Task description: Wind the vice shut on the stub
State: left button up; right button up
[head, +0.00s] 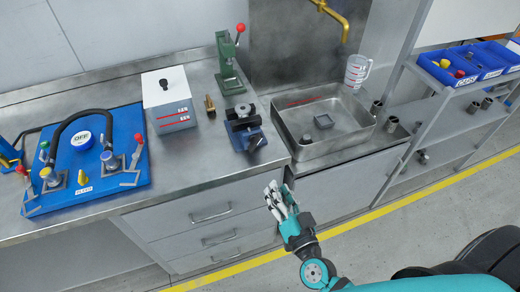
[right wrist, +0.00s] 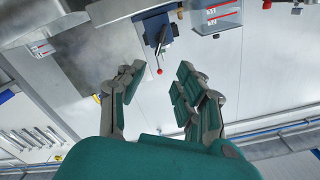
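The vice (head: 243,127) is blue with dark jaws and stands near the front edge of the steel bench, left of the sink. My right gripper (head: 281,194) is open and empty, in front of the bench and below the vice. Its spread fingers also show in the right wrist view (right wrist: 157,80). My left gripper is not in view.
A sink (head: 292,150) lies right of the vice. A green press (head: 229,65), a brass fitting (head: 210,106) and a white box (head: 168,98) stand behind and left. A blue pump board (head: 115,128) is far left. Drawers (head: 210,215) front the bench.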

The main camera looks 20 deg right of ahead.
aim_at(257, 145)
jog(key=w, duration=0.5)
jog(key=w+p, duration=0.1)
jog(key=w, duration=1)
jog(key=shift+w+a+p, duration=0.3)
jog(key=shift+c, duration=0.4)
grip_shut()
